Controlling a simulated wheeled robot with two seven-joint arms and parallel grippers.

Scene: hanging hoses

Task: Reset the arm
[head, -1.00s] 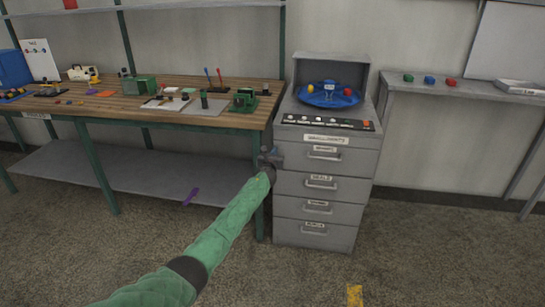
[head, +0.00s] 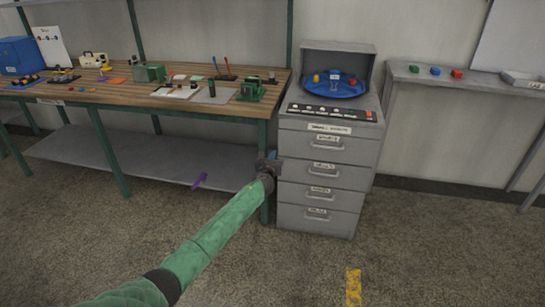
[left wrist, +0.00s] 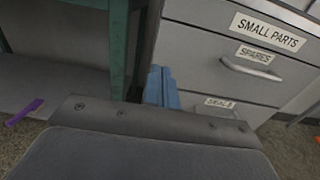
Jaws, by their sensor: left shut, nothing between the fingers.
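My left arm, in a green sleeve, reaches in from the bottom left of the head view. Its gripper (head: 272,162) is shut and empty, in front of the gap between the workbench leg and the grey drawer cabinet (head: 325,180). In the left wrist view the blue fingers (left wrist: 160,88) are together, pointing toward the cabinet's left edge. The drawers are closed; labels reading SMALL PARTS and SPARES show in the wrist view. My right gripper is in neither view.
A wooden workbench (head: 120,92) with tools and parts stands left, over a grey lower shelf (head: 150,160). A blue tray (head: 335,87) sits on the cabinet. A wall shelf (head: 440,80) at right holds red, blue and green items. The floor in front is open, with a yellow mark (head: 353,287).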

